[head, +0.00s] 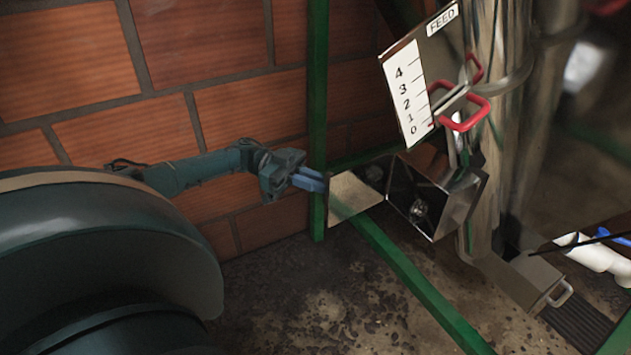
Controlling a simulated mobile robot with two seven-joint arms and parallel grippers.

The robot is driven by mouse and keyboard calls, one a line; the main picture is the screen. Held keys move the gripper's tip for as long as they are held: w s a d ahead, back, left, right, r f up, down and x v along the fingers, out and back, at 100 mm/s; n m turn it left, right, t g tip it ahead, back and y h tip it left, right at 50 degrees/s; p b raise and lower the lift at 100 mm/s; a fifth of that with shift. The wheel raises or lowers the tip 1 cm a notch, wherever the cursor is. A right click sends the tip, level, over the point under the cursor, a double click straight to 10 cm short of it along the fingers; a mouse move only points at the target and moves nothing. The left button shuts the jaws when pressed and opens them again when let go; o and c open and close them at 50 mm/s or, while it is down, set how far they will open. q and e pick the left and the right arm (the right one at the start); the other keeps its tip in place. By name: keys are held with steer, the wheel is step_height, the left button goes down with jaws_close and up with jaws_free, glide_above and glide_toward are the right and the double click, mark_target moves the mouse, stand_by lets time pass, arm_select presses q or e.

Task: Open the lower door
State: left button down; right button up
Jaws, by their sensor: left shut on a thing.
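The lower door (352,197) is a shiny metal panel. It stands swung out to the left of a metal box (462,205) on the elevator's column, and the dark inside of the box shows. My left gripper (318,183) reaches in from the left. Its blue fingers are shut on the door's outer left edge. The fingertips are partly hidden by the edge. My right gripper is out of view.
Above is a FEED slide with a 0–4 scale (405,90) and red handles (465,112). A green post (317,110) stands just behind my left gripper, and a green floor beam (410,275) runs below the door. A brick wall (225,110) is behind my arm. White pipe (603,257) lies at right.

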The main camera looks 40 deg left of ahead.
arm_select(q)
steer(key=shift+w+d+r, duration=0.2)
steer(key=shift+w, duration=0.1)
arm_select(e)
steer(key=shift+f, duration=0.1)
arm_select(q)
steer(key=c, duration=2)
jaws_free()
steer(key=o, duration=0.3)
steer(key=shift+w+d, duration=0.15)
steer(key=shift+o, duration=1.1)
steer(key=shift+f, duration=0.1)
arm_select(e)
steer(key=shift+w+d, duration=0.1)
